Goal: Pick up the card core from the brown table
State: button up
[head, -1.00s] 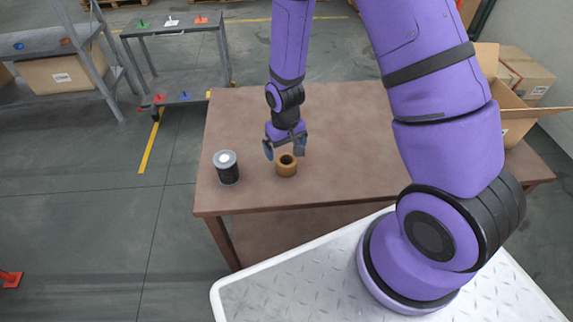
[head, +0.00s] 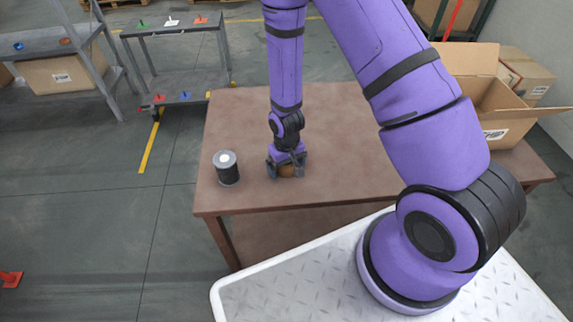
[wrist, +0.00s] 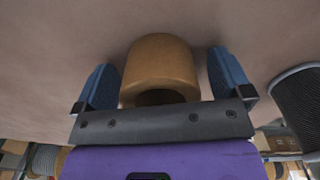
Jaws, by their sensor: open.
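The card core (head: 287,171) is a short tan-brown tube standing on the brown table (head: 236,112), mostly hidden by my gripper in the head view. In the wrist view the card core (wrist: 160,66) sits between the two blue finger pads, with its dark bore partly hidden by the gripper body. My gripper (head: 287,172) is down at the core with one finger on each side. It is open, and in the wrist view (wrist: 165,80) a gap shows between the core and each finger.
A black spool with a light top (head: 227,168) stands on the table left of my gripper, and shows close by in the wrist view (wrist: 299,105). An open cardboard box (head: 480,105) is at the table's right. The table's back is clear.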

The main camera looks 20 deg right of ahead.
jog(key=c, duration=1)
jog(key=shift+r, duration=0.1)
